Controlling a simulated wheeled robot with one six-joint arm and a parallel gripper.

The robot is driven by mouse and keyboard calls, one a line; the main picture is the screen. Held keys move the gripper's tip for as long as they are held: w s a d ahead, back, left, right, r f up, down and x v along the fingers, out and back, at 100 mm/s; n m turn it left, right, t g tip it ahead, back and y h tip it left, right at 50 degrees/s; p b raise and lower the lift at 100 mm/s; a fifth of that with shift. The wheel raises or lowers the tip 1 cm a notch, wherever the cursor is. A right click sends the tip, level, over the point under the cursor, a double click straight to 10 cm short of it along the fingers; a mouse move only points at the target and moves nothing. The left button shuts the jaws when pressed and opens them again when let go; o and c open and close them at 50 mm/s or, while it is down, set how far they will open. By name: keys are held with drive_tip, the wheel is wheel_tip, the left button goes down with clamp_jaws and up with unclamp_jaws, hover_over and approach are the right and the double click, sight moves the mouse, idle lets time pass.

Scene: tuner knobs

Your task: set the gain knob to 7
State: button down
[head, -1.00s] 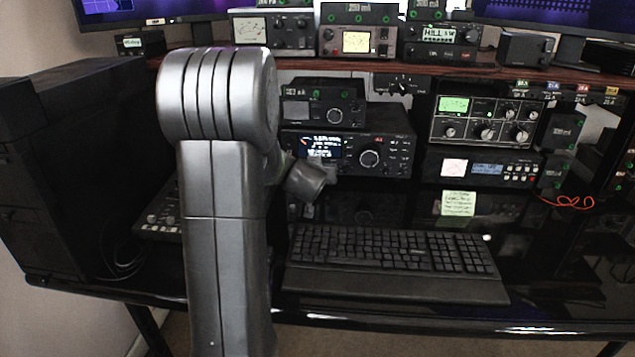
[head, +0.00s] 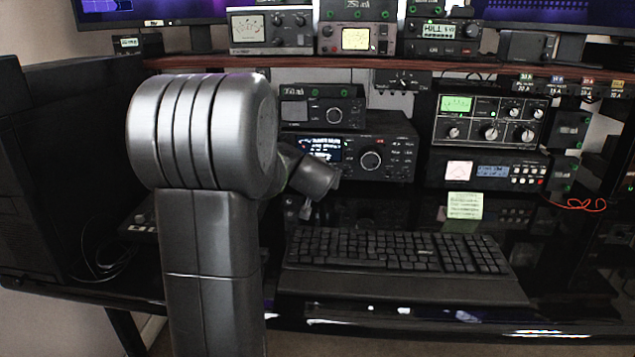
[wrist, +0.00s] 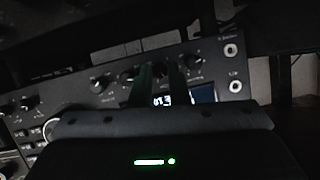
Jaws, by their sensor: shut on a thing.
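In the wrist view a dark panel with a row of small black knobs runs tilted across the picture. The two dark fingers of my gripper (wrist: 159,74) reach up to this row and are closed on a small knob (wrist: 160,69) between them. Most of that knob is hidden by the fingers. Its lettering and pointer are too dark to read, so I cannot tell its setting. A lit display (wrist: 188,96) is partly hidden behind the fingers.
Another knob (wrist: 98,85) stands left of the fingers and one (wrist: 192,62) close on the right. Round sockets (wrist: 231,50) are at the panel's right end. In the head view a keyboard (head: 400,252) lies on the black desk, below a radio (head: 372,160) and a wooden shelf (head: 420,68).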

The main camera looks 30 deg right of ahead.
drive_tip(key=shift+s+d+f+m+t+y+b, duration=0.1)
drive_tip(key=shift+f+m+t+y+b, duration=0.2)
drive_tip(key=shift+b, duration=1)
drive_tip(key=shift+m+y+b, duration=0.1)
drive_tip(key=shift+m+b, duration=0.3)
drive_tip(key=shift+b, duration=0.9)
drive_tip(key=shift+d+m+y+b, duration=0.1)
drive_tip(key=shift+m+y+b, duration=0.2)
drive_tip(key=shift+m+b, duration=0.5)
drive_tip(key=shift+s+d+r+m+t+y+b, duration=0.1)
drive_tip(key=shift+m+t+y+b, duration=0.25)
drive_tip(key=shift+m+t+y, duration=0.65)
drive_tip(key=shift+m+t, duration=0.6)
drive_tip(key=shift+m, duration=0.8)
drive_tip(key=c, duration=1.4)
unclamp_jaws()
drive_tip(key=shift+s, duration=0.1)
